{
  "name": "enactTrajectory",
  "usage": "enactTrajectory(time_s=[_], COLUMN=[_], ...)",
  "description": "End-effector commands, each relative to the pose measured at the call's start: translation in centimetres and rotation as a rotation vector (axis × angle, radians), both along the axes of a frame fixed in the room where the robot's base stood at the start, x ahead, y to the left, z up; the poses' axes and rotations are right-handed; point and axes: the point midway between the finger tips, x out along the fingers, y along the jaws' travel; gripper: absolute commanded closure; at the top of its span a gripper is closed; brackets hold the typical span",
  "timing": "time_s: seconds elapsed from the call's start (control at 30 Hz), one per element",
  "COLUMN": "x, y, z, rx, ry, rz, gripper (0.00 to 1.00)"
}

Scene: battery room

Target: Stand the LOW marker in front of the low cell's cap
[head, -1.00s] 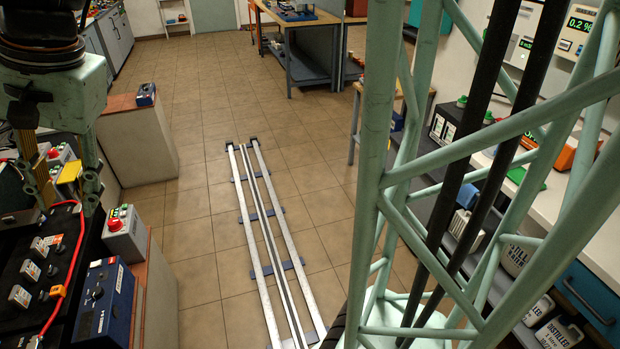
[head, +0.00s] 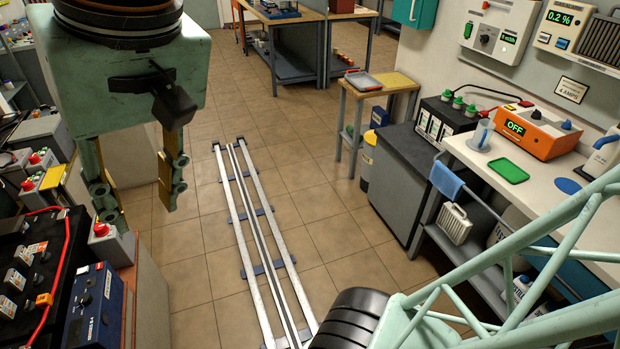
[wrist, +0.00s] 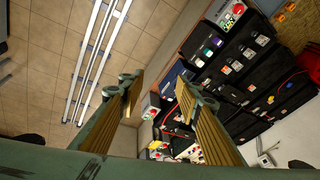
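A black battery (head: 62,250) with a red cable lies at the lower left of the head view. Several small pale blocks (head: 15,280) with orange marks sit on its top. I cannot make out which cell is low, and I cannot identify the LOW marker in either view. My gripper (head: 138,200) is open, its two fingers apart, in the air to the right of the battery, appearing over the bench edge and the floor. In the wrist view my gripper (wrist: 158,92) has nothing between its fingertips. Dark batteries show beyond it, small and tilted.
A blue instrument box (head: 92,308) and a grey box with a red knob (head: 112,245) stand on the left bench beside the battery. Floor rails (head: 262,262) run through the middle. A white worktop (head: 548,190) with an orange device (head: 537,133) is at right.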

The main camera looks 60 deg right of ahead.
Motion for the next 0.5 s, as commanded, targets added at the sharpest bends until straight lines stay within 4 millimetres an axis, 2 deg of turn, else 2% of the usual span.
enactTrajectory(time_s=[0.3, 0.5], x=[-5.7, -7.6], y=[-2.1, -2.9], z=[-0.5, -0.8], rx=[-0.103, -0.141], ry=[-0.023, -0.025], rz=[0.138, 0.185], gripper=[0.69, 0.69])
